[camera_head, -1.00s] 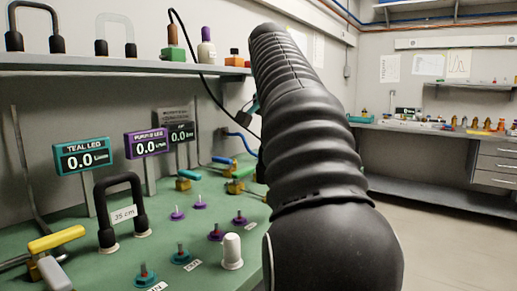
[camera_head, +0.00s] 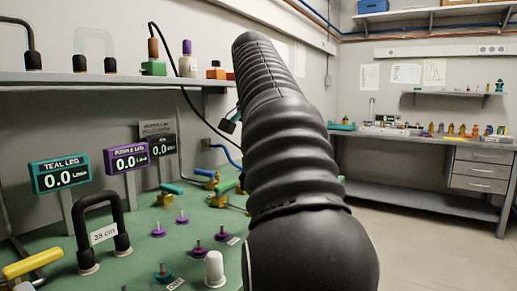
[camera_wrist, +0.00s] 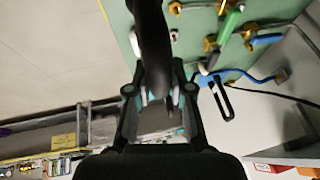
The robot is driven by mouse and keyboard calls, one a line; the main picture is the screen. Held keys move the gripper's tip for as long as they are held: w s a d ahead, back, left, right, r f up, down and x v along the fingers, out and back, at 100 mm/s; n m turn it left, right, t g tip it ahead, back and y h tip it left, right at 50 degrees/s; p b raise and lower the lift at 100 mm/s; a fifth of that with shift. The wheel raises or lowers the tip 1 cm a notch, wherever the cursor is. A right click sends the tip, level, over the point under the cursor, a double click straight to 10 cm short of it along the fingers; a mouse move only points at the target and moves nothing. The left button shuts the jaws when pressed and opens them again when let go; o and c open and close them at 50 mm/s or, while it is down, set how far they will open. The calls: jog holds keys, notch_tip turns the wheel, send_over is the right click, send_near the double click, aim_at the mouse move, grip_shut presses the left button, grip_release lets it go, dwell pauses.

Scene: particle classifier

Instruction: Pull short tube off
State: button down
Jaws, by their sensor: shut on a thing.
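In the wrist view, my gripper (camera_wrist: 160,95) is shut on a dark, thick, curved tube (camera_wrist: 150,35), which runs up out of the picture. Its far end is out of view, so I cannot tell whether it is still joined to anything. In the head view my gripper is hidden behind my own black arm. A black arched tube (camera_head: 97,199) with a "35 cm" label stands upright on two white-based ports on the green bench (camera_head: 135,262). Which tube I hold cannot be read from a label.
Purple ports (camera_head: 182,217), a teal port (camera_head: 163,274) and a white capped post (camera_head: 214,268) stand on the bench. A yellow-handled valve (camera_head: 32,263) is at the left. Flow displays (camera_head: 60,173) stand behind. A shelf (camera_head: 100,83) holds more tubes. Open floor (camera_head: 430,255) lies to the right.

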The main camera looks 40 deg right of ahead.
jog(key=shift+r+p, duration=0.45)
jog(key=shift+r, duration=1.1)
jog(key=shift+r, duration=0.1)
jog(key=shift+r, duration=1.45)
